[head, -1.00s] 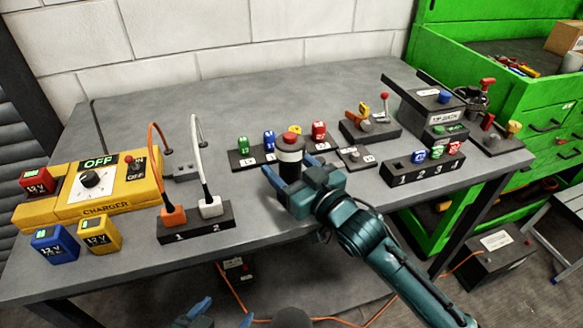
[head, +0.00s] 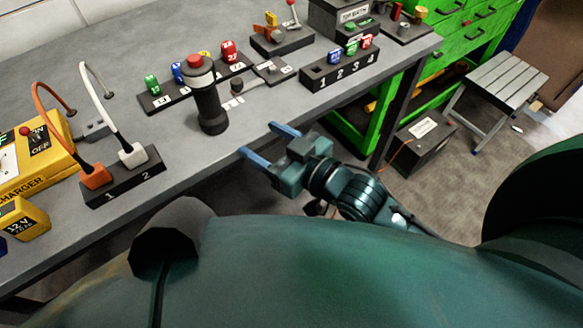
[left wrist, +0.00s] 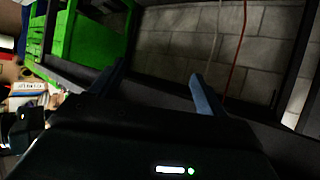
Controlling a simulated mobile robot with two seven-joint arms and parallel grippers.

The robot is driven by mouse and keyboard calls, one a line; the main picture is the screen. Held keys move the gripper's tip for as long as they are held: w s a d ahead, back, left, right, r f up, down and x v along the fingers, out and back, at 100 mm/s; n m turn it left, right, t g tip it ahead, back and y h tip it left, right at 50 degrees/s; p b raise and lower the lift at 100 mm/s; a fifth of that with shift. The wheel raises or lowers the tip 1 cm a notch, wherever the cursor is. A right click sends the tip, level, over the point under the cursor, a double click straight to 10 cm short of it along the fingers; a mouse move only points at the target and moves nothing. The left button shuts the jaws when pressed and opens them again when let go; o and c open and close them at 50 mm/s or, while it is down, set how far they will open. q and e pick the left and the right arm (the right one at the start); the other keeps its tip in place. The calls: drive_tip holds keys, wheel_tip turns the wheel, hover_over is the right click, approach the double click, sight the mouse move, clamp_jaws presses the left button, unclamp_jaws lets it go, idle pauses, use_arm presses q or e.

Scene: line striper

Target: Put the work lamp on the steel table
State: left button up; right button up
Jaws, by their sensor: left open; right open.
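The work lamp (head: 210,103), a black cylinder with a grey band and red top, stands upright on the grey steel table (head: 262,113) near its front edge. My right gripper (head: 265,142) is open and empty, right of the lamp and apart from it, by the table's front edge. Its blue fingers point toward the table. My left gripper (left wrist: 155,85) shows only in the left wrist view, with its two fingers apart and nothing between them. The lamp does not show in that view.
A two-socket block (head: 125,178) with orange and white plugs stands left of the lamp, near the yellow charger (head: 38,160). A row of coloured fuses (head: 190,80) lies behind the lamp. A numbered block (head: 338,68) is at the right. A stool (head: 505,80) stands on the floor.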

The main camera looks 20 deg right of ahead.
use_arm(q)
drive_tip(key=shift+s+f, duration=0.1)
drive_tip(key=shift+f, duration=0.15)
use_arm(e)
drive_tip(key=s+d+f+m+g+h, duration=0.1)
drive_tip(key=s+d+f+h, duration=0.1)
drive_tip(key=s+f, duration=0.3)
drive_tip(key=s+d+f+m+g+h, duration=0.1)
drive_tip(key=s+f, duration=0.4)
drive_tip(key=f, duration=0.5)
drive_tip(key=shift+d+m+g+h, duration=0.3)
drive_tip(key=shift+d+g+h, duration=0.2)
drive_tip(key=shift+d+h, duration=0.45)
use_arm(q)
drive_tip(key=p, duration=0.2)
drive_tip(key=a+y+p, duration=0.1)
drive_tip(key=shift+s+a+r+n+g+p, duration=0.2)
drive_tip(key=shift+a+r+n+g+p, duration=0.1)
drive_tip(key=shift+r+p, duration=0.1)
use_arm(e)
drive_tip(key=shift+s+d+r+g+h, duration=0.15)
drive_tip(key=shift+d+h, duration=0.05)
drive_tip(key=shift+d, duration=0.15)
drive_tip(key=shift+s+d+r+g+h, duration=0.1)
drive_tip(key=shift+d+r+g+h, duration=0.05)
drive_tip(key=shift+d, duration=0.2)
use_arm(q)
drive_tip(key=shift+d, duration=0.1)
drive_tip(key=shift+c, duration=0.5)
